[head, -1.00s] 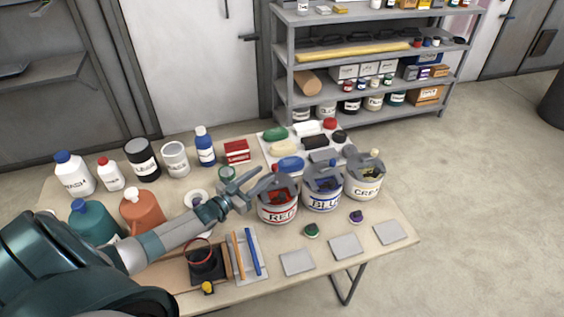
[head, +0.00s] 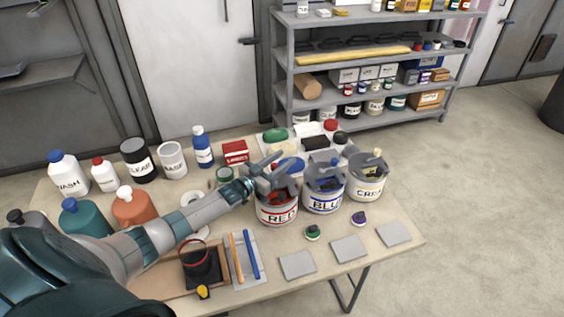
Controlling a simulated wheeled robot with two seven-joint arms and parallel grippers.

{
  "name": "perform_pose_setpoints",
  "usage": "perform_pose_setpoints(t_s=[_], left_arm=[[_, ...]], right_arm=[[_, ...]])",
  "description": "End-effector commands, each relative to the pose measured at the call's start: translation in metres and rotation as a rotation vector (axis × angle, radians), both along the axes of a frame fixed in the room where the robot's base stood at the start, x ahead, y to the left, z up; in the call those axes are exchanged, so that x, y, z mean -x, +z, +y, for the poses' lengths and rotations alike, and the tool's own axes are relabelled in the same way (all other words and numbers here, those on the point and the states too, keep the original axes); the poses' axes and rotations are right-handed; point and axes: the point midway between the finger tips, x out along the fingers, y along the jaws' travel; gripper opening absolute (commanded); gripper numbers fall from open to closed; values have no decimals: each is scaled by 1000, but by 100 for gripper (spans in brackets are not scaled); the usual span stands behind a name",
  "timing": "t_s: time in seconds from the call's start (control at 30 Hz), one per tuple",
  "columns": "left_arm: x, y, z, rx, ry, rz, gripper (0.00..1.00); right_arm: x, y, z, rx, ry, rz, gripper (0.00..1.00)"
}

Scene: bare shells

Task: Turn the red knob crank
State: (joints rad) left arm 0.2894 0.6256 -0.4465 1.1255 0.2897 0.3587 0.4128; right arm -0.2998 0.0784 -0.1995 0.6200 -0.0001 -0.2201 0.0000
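The can labelled RED (head: 277,213) stands upright on the table, with grey parts on its top and some red showing inside its opening. My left gripper (head: 272,172) is over the left back part of this can's top. Its fingers look spread apart, with nothing clearly held between them. The fingers and the grey top overlap in the picture, so the red knob of the crank is hard to make out and I cannot tell whether they touch. My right gripper is not in view.
The BLUE can (head: 323,202) and the cream can (head: 367,188) stand close to the right. A white tray with several coloured pieces, including a green one (head: 276,135), lies behind. Bottles and tins stand at the left. Grey square pads (head: 297,265) lie in front.

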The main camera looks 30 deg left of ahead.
Motion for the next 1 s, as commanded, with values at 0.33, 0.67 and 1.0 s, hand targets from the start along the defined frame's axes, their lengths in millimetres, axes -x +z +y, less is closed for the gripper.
perform_pose_setpoints(t_s=[0.33, 0.67, 1.0], left_arm=[[0, 0, 0, 0, 0, 0, 0], [0, -2, -1, -2, -19, 1, 0], [-1, -7, -9, -6, -138, 0, 0]], right_arm=[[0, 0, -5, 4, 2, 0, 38], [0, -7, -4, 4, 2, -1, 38], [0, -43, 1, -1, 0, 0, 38]])
